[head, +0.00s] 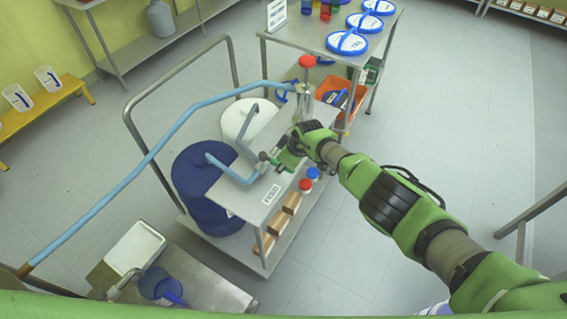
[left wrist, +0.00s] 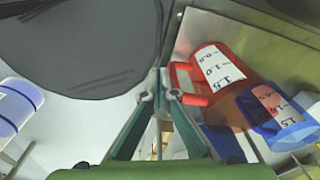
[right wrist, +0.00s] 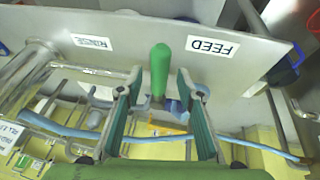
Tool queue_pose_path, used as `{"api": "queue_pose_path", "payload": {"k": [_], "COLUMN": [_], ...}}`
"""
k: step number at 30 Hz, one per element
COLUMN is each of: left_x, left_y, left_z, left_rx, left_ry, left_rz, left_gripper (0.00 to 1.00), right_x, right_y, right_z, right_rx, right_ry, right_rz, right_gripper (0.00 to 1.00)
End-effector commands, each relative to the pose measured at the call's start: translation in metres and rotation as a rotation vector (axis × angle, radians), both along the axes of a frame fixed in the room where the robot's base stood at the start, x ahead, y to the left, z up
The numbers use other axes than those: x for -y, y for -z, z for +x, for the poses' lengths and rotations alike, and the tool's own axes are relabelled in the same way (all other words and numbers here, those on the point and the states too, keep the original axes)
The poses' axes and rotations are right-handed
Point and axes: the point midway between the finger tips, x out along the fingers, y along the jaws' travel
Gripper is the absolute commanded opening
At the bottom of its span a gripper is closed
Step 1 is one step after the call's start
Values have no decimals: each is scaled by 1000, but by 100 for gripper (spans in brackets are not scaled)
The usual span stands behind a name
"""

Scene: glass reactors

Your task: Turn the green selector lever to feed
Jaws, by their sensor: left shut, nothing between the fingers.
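The green selector lever (right wrist: 160,68) stands out from a grey panel in the right wrist view, between the "RINSE" label (right wrist: 92,42) on the left and the "FEED" label (right wrist: 221,47) on the right. My right gripper (right wrist: 160,80) is open, with one finger on each side of the lever and a gap showing at each side. In the head view my right gripper (head: 280,160) is at the cart's top, hiding the lever. My left gripper (left wrist: 160,75) is shut and empty in the left wrist view; it is outside the head view.
The steel cart (head: 262,208) has pale blue pipes (head: 150,155) along it and a dark blue drum (head: 200,185) beside it. A red jug (left wrist: 215,75) and a blue jug (left wrist: 275,115) show near my left gripper. Open floor (head: 460,130) lies at the right.

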Motion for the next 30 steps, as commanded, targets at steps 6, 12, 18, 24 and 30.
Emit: {"api": "queue_pose_path", "payload": {"k": [6,12,18,24,30], "left_x": [-2,-3,-2,-2,-2], "left_y": [0,0,0,0,0], "left_z": [-5,-5,-3,-3,-2], "left_rx": [-7,-6,-4,-3,-3], "left_ry": [0,0,0,0,0], "left_rz": [2,3,3,3,3], "left_gripper": [0,0,0,0,0], "right_x": [0,2,5,11,17], "right_y": [0,-4,-17,-33,-58], "right_z": [0,0,-3,-11,-20], "right_rx": [0,1,3,2,3], "right_ry": [-2,-3,-4,-4,-4], "right_rz": [-1,-1,1,-2,-2], "right_gripper": [34,34,34,34,34]}}
